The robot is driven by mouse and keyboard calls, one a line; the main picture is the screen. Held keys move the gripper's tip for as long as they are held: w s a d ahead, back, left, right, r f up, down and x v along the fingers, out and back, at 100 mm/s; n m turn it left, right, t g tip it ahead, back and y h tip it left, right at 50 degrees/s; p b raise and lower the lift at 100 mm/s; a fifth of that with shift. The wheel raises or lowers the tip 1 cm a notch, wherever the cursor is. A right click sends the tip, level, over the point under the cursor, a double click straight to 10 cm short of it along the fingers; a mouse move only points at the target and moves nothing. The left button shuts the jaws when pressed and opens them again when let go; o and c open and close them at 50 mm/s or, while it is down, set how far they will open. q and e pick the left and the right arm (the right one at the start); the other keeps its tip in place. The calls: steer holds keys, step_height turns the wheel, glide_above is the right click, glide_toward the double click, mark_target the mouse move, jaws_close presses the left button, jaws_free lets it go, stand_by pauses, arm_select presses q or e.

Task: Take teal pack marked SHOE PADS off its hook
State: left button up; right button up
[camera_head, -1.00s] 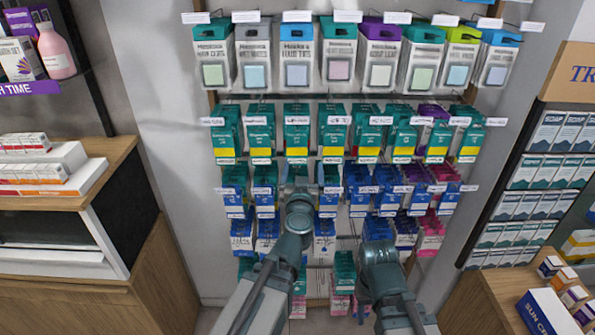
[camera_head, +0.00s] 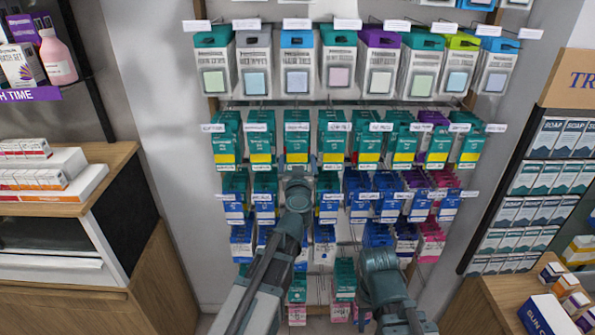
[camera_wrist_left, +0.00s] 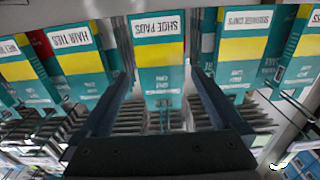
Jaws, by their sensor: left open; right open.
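In the left wrist view the teal pack marked SHOE PADS (camera_wrist_left: 157,77) hangs in the middle, with a white label and a yellow band. My left gripper (camera_wrist_left: 160,82) is open, its two dark fingers reaching up on either side of the pack's lower part. No grip on it shows. In the head view my left gripper (camera_head: 297,178) is just below the teal-and-yellow row, under a pack (camera_head: 296,144) whose label is too small to read. My right gripper (camera_head: 378,258) is lower and to the right, in front of the lower packs; its fingers are hidden.
Similar teal packs marked HAIR TIES (camera_wrist_left: 82,62) and SHOWER CAPS (camera_wrist_left: 246,50) hang close on both sides. Blue packs (camera_head: 361,196) hang in the row below. A wooden counter (camera_head: 80,203) stands left, a soap rack (camera_head: 520,215) right.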

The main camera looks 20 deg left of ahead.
mark_target(297, 151)
arm_select(q)
steer(key=x, duration=0.5)
steer(key=shift+w+a, duration=0.1)
steer(key=shift+w, duration=0.3)
steer(key=shift+c, duration=0.2)
steer(key=c, duration=1.1)
steer(key=shift+r, duration=0.1)
steer(key=shift+r+p, duration=0.3)
steer(key=shift+p, duration=0.1)
steer(key=shift+s, duration=0.15)
steer(key=shift+v, duration=3.9)
steer(key=shift+s, duration=0.1)
